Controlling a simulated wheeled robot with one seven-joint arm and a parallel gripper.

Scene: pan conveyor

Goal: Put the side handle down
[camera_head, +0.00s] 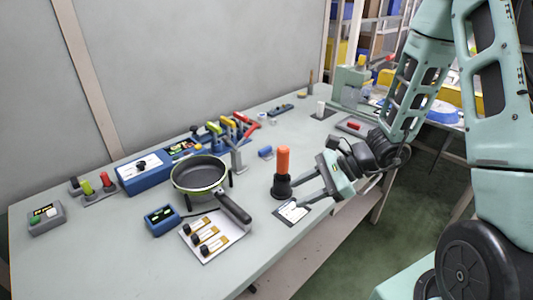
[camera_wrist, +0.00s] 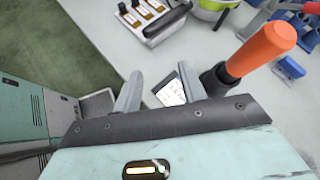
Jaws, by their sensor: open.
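My gripper (camera_head: 297,194) is open, low over the table's front edge, with nothing visible between its fingers; in the wrist view its fingertips (camera_wrist: 163,80) are apart. A dark plate with a white printed label (camera_head: 292,212) lies just beyond the fingertips and also shows in the wrist view (camera_wrist: 171,92). An orange-gripped tool (camera_head: 283,162) stands upright in a black base beside the fingers; it is at the right in the wrist view (camera_wrist: 262,48). A black pan (camera_head: 200,174) with a long dark handle (camera_head: 234,208) stands on a stand. I cannot make out a separate side handle.
A white switch panel (camera_head: 211,236) and a blue box (camera_head: 162,219) sit in front of the pan. Toggle clamps with coloured grips (camera_head: 228,125) stand behind it. A small blue piece (camera_head: 265,152) lies behind the orange tool. The table's front left (camera_head: 130,265) is clear.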

